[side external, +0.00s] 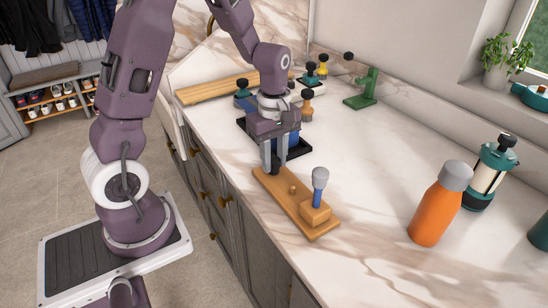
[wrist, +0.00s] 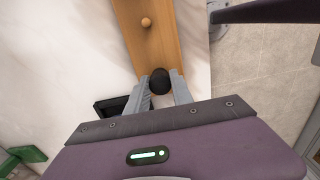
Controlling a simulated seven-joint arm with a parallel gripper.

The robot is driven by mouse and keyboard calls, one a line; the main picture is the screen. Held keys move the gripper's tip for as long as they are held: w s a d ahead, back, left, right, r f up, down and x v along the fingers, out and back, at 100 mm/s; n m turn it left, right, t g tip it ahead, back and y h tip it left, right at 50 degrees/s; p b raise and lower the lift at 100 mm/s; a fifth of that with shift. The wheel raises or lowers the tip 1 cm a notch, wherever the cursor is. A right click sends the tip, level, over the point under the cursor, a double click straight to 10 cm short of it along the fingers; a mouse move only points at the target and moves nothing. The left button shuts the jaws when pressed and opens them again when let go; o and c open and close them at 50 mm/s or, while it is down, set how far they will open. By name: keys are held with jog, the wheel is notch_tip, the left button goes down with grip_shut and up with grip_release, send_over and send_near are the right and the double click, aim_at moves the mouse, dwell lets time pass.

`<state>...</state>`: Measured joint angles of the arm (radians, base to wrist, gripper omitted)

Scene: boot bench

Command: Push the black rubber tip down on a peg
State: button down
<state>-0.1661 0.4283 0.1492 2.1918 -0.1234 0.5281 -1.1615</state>
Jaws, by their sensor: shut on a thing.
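A wooden peg board (side external: 282,205) lies on the marble counter near its front edge. My gripper (side external: 273,167) is over the board's far left end, fingers pointing down. In the wrist view my gripper (wrist: 159,84) is shut on the black rubber tip (wrist: 159,80), which sits between the fingertips. Whether a peg is under the tip is hidden. A short wooden peg (side external: 292,188) stands bare in the middle of the board; it also shows in the wrist view (wrist: 146,22).
A black tray (side external: 300,150) lies just behind my gripper. A green stand (side external: 364,88) and several small knobbed tools are at the back. The counter's middle is clear.

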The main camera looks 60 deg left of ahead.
aim_at(274, 159)
jog(key=shift+f, duration=0.2)
dwell(0.7)
jog(key=c, duration=0.6)
grip_release()
jog(key=shift+o, duration=0.2)
jog(key=shift+r, duration=3.55)
